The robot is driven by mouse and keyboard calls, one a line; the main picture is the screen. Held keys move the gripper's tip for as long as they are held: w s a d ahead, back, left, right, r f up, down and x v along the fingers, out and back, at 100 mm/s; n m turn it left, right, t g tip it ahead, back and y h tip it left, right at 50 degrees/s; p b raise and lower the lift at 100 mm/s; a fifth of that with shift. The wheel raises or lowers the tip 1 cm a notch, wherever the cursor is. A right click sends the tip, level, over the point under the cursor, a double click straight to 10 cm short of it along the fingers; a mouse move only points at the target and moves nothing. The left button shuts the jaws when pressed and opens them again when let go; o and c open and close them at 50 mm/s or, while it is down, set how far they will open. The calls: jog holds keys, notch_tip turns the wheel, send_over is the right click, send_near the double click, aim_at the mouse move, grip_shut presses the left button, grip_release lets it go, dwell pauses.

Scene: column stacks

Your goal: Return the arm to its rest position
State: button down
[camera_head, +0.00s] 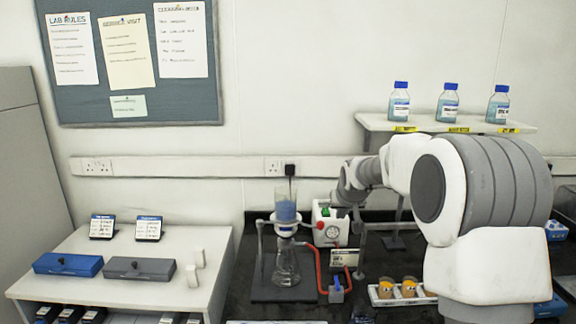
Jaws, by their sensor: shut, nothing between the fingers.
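My arm reaches in from the right, over the back of the dark bench. My gripper (341,211) is small in the view, at the arm's far left end. It is shut and empty, and appears just in front of or above a white box with a round dial (328,233). I cannot tell whether it touches the box. The column stack (285,213), with a blue-filled cylinder over a clear flask, stands to the left of my gripper. My arm hides part of the bench on the right.
A red tube (318,270) runs from the flask to a blue valve. A white tray with orange-marked cups (396,291) sits close to my arm. Three blue-capped bottles (447,103) stand on a shelf (372,122) behind it. A white side table (210,245) holds boxes.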

jog(key=s+r, duration=0.7)
jog(key=s, duration=0.4)
jog(key=s+f+g, duration=0.2)
jog(key=s, duration=3)
jog(key=shift+a+f, duration=0.2)
